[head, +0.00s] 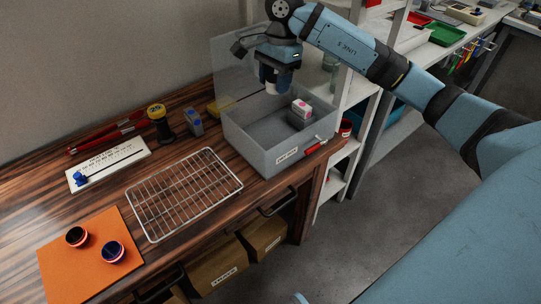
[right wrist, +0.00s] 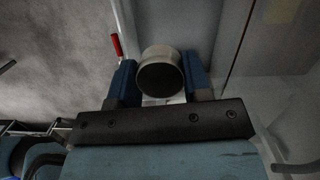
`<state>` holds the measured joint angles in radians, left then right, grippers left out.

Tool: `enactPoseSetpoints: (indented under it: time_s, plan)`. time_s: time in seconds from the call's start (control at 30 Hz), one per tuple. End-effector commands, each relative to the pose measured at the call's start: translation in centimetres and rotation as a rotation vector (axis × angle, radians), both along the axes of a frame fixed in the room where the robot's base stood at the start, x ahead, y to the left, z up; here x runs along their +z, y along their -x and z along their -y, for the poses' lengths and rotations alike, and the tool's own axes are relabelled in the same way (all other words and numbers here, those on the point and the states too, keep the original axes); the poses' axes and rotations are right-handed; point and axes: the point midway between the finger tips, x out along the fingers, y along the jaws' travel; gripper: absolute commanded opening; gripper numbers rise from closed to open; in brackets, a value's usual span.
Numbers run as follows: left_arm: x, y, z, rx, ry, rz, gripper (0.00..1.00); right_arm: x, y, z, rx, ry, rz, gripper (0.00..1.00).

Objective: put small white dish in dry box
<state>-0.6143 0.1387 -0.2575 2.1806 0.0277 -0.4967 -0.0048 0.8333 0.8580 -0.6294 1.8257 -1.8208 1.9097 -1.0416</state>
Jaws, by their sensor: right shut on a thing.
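The small white dish (right wrist: 161,74) is held between the two blue fingers of my right gripper (right wrist: 160,82) in the right wrist view. It looks like a short pale cylinder with a dark opening facing the camera. In the head view my right gripper (head: 275,84) points down over the dry box (head: 252,152), above its inside. The box is a translucent grey bin with its lid (head: 235,70) raised at the back and a label on the front. The dish is mostly hidden by the fingers there. My left gripper is not in view.
A pink-and-white block (head: 301,107) sits in the box's right part; the floor to its left looks free. A red-handled latch (head: 316,146) is on the front right. Left of the box are a wire rack (head: 184,194) and an orange mat (head: 88,272) with two small dark cups.

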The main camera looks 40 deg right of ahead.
Motion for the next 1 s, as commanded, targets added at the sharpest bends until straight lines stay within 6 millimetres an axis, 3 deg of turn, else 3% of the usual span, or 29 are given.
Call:
enactPoseSetpoints:
  time_s: [0.03, 0.17, 0.27, 0.7, 1.0]
  plan:
    - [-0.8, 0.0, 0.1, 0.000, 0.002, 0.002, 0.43, -0.7, -0.1, 0.5, -0.042, 0.000, 0.001, 0.22]
    - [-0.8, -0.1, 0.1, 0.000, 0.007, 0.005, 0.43, -1.2, -0.2, 1.1, -0.104, 0.000, -0.002, 0.22]
    - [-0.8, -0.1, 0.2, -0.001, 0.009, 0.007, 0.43, -2.9, -0.2, 1.2, -0.113, 0.001, -0.004, 0.22]
    - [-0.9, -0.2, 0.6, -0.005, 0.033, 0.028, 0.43, -14.1, -0.1, 1.1, -0.109, 0.000, -0.003, 0.22]
    - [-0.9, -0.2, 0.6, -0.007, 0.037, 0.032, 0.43, -16.7, -0.2, 1.2, -0.107, 0.000, -0.001, 0.22]
